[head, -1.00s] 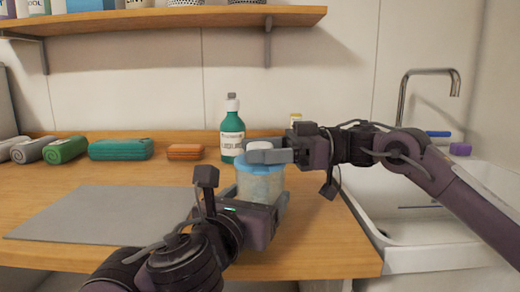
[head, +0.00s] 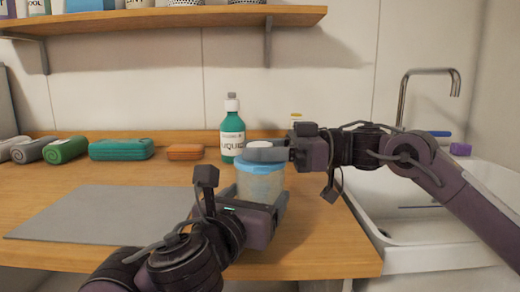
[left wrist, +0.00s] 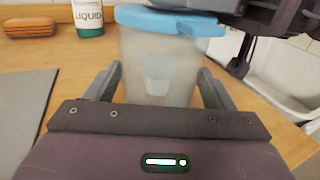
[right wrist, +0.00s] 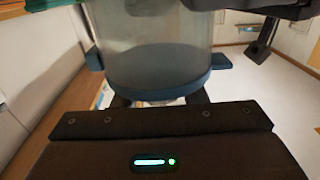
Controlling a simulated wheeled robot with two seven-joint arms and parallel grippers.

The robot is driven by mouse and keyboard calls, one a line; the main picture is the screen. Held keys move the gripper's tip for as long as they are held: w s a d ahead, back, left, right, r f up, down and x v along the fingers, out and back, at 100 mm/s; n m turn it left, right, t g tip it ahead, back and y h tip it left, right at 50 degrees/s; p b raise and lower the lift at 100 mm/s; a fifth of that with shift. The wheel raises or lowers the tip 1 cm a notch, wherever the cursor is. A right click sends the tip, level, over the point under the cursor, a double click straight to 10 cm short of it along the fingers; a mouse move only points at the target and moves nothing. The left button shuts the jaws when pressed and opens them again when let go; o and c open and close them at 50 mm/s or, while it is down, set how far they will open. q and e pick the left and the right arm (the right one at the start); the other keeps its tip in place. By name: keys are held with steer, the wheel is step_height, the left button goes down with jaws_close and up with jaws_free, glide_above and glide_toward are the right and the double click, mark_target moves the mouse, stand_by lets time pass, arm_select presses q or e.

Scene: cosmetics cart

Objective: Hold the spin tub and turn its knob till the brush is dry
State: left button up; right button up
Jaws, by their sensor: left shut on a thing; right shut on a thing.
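The spin tub (head: 259,186) stands upright near the counter's front edge, a cloudy clear cup with a blue lid (head: 250,166) and a white knob (head: 259,145) on top. My left gripper (left wrist: 158,82) is shut around the cup, one finger on each side. My right gripper (head: 266,153) reaches in from the right at lid height and is shut on the knob. The right wrist view shows the cup (right wrist: 155,45) and lid rim (right wrist: 160,88) close up, with the knob mostly hidden. A faint pale shape shows inside the cup, but I cannot make out the brush clearly.
A green bottle (head: 232,133) stands just behind the tub. A grey mat (head: 95,212) lies at left, with rolled towels (head: 66,150), a teal case (head: 121,149) and an orange case (head: 185,152) behind it. A sink (head: 425,240) with a faucet is at right.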

steer(key=m+t, duration=0.2)
steer(key=t, duration=0.2)
steer(key=m+t+h, duration=0.1)
steer(key=m+t, duration=0.2)
steer(key=t, duration=0.1)
steer(key=shift+s+a+h, duration=0.1)
steer(key=shift+h, duration=0.2)
steer(key=shift+m+t+h, duration=0.9)
steer(key=shift+m+t, duration=0.4)
steer(key=shift+t, duration=0.5)
steer(key=o, duration=1)
steer(key=v, duration=1.2)
